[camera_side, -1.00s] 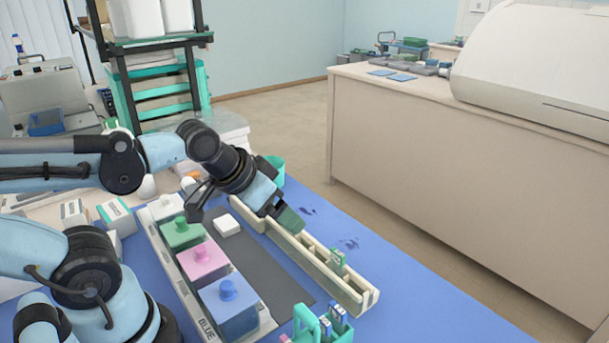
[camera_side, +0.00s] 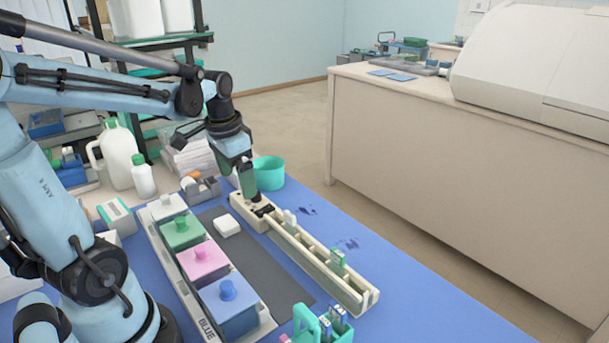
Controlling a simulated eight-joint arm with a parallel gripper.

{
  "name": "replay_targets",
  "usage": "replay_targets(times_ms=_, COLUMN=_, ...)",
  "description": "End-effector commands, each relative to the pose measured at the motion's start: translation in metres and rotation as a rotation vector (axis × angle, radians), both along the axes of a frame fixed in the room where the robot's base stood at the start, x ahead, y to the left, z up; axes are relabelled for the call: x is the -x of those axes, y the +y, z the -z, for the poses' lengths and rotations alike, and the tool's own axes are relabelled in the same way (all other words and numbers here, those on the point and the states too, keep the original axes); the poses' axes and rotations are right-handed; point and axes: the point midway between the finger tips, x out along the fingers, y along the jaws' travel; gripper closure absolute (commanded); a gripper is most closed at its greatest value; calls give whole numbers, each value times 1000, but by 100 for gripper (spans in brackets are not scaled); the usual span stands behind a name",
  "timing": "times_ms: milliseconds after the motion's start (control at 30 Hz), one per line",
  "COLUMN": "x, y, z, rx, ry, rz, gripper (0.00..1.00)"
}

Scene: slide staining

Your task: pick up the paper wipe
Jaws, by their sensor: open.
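A small white folded pad, which looks like the paper wipe (camera_side: 227,225), lies flat on the dark grey mat beside the staining jars. My gripper (camera_side: 262,209) points down over the far end of the long cream rack, to the right of and a little beyond the pad. It is open and apart from the pad. Its fingertips are small and dark against the rack, so whether they touch it is hard to tell.
Staining jars with green (camera_side: 182,231), pink (camera_side: 203,262) and blue (camera_side: 229,305) lids stand left of the mat. The cream rack (camera_side: 350,290) holds a white-topped slide (camera_side: 290,217) and green-topped slides (camera_side: 338,260). A teal bowl (camera_side: 269,172) stands behind. The mat's near part is clear.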

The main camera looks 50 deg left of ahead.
Motion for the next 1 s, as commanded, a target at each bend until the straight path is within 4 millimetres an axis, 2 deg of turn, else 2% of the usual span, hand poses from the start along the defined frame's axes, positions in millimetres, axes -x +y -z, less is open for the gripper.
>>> replay_targets(times_ms=33, x=2, y=15, z=2, rx=13, ry=33, rz=-9, gripper=6)
replay_targets(times_ms=100, x=7, y=30, z=5, rx=33, ry=75, rz=-7, gripper=6)
replay_targets(times_ms=300, x=14, y=49, z=10, rx=66, ry=129, rz=0, gripper=6)
replay_targets(times_ms=467, x=15, y=50, z=22, rx=70, ry=134, rz=3, gripper=6)
replay_targets(times_ms=800, x=15, y=50, z=67, rx=68, ry=132, rz=2, gripper=6)
replay_targets(times_ms=1000, x=15, y=49, z=78, rx=68, ry=132, rz=2, gripper=6)
